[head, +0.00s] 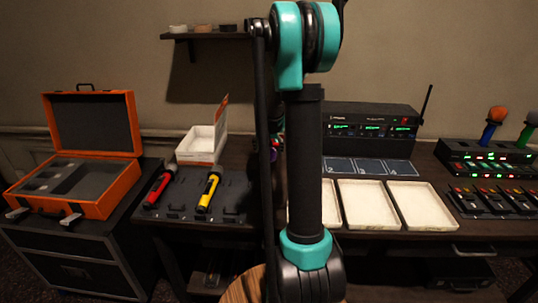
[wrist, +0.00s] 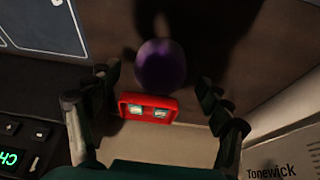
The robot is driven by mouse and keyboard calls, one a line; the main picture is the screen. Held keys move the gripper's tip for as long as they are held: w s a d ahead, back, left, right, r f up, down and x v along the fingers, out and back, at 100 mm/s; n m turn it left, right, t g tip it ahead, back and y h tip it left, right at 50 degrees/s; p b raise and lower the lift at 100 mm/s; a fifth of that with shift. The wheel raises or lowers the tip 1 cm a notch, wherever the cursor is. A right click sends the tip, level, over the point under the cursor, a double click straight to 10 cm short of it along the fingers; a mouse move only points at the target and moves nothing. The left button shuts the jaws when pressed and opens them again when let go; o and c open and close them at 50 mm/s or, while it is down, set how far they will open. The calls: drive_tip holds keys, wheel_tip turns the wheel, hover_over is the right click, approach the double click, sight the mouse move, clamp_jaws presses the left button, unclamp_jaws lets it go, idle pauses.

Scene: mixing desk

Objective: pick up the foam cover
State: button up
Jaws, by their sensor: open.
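A round purple foam cover (wrist: 161,66) is in the middle of the wrist view. My gripper (wrist: 160,85) is open, with one finger on each side of the cover. Gaps show between the fingers and the cover, and I see no contact. A red piece with two shiny windows (wrist: 147,108) is just below the cover in the wrist view; I cannot tell whether they touch. In the head view my own arm hides most of the gripper and the spot around the cover.
A pale box marked "Tonewick" (wrist: 290,155) and a dark device with a green display (wrist: 22,140) flank the spot. Pale trays (head: 425,205), a rack receiver (head: 370,125), a white open box (head: 200,145) and red and yellow handheld microphones (head: 208,192) occupy the desk. An orange case (head: 110,190) stands left.

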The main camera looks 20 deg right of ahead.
drive_tip(key=shift+x, duration=1.2)
drive_tip(key=shift+c, duration=0.3)
drive_tip(key=c, duration=0.8)
drive_tip(key=shift+r, duration=0.15)
